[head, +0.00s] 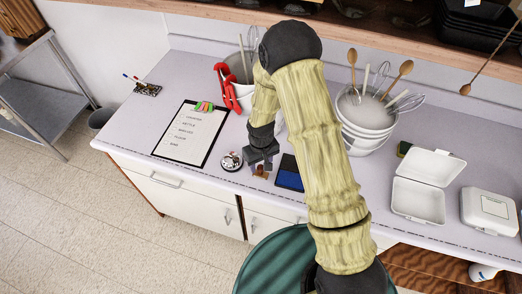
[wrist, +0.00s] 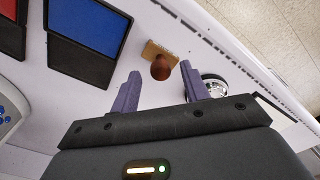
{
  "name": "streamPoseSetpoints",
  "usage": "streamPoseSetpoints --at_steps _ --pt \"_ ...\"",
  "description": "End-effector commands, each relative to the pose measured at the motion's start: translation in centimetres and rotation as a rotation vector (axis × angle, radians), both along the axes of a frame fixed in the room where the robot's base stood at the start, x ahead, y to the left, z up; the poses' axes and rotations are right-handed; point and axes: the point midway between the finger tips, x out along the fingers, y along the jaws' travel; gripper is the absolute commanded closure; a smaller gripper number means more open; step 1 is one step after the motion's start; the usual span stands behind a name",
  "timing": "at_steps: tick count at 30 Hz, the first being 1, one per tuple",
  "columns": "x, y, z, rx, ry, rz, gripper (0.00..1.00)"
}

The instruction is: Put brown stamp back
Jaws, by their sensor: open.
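The brown stamp (wrist: 160,67) has a dark round knob on a tan block and stands on the counter in the wrist view. It also shows small below my gripper in the head view (head: 262,172). My gripper (head: 264,160) is open, with its two purple-grey fingers (wrist: 161,72) pointing towards the stamp. The knob appears in the gap between the fingertips in the wrist view. I cannot tell whether either finger touches it. A blue ink pad (head: 289,179) with a dark open lid lies just right of the stamp in the head view.
A round silver-and-black object (head: 232,160) stands close left of my gripper. A clipboard (head: 177,153) lies further left.

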Motion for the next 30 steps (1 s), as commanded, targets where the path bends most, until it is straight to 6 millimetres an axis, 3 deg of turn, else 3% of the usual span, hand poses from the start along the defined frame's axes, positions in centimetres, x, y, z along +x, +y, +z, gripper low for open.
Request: streamPoseSetpoints --at_steps 18,30 --pt "0.1 0.0 8.6 0.001 -0.003 -0.001 0.54" --pt "0.0 0.0 9.8 -0.001 0.002 -0.001 0.54"
